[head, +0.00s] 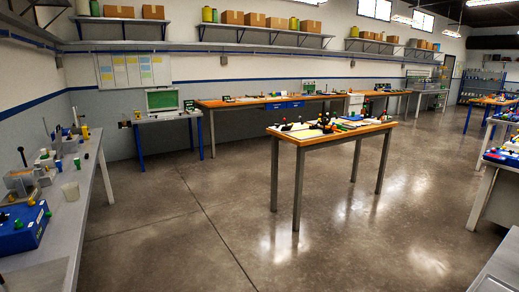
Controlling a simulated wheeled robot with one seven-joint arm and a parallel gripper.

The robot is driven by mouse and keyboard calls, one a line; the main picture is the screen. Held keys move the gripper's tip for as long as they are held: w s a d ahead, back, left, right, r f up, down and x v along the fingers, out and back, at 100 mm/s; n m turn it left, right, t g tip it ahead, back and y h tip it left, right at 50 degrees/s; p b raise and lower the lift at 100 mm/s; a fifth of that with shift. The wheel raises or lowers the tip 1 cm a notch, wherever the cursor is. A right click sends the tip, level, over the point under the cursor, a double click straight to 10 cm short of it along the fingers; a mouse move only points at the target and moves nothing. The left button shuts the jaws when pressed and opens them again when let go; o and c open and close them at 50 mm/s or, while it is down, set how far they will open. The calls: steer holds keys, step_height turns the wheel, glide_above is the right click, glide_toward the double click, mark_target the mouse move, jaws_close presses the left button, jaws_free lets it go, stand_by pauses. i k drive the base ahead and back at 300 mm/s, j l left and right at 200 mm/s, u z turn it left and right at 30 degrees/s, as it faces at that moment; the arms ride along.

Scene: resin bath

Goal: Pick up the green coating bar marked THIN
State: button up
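I cannot pick out a green coating bar marked THIN at this distance; no such marking is legible. Small green items show on the central wooden-topped table (302,139), among black, white, yellow and red pieces too small to name. My gripper is not in view.
Open concrete floor (170,220) lies between the left bench and the central table. A small table (165,117) with a green-screened device stands at the back wall beside a long wooden-topped bench (225,103). More benches line the right. Shelves with boxes hang above.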

mark_target(339, 125)
steer(key=i+u, duration=0.5)
steer(key=i, duration=0.65)
steer(key=i+l+z, duration=0.15)
steer(key=i+z, duration=0.25)
steer(key=i, duration=0.25)
steer(key=i+z, duration=0.35)
steer(key=i, duration=0.3)
steer(key=i+j+z, duration=0.2)
steer(key=i+z, duration=0.2)
steer(key=i, duration=0.25)
steer(key=i+l+z, duration=0.15)
steer(key=i, duration=0.65)
steer(key=i+z, duration=0.15)
steer(key=i, duration=0.7)
steer(key=l+u, duration=0.1)
steer(key=u, duration=0.3)
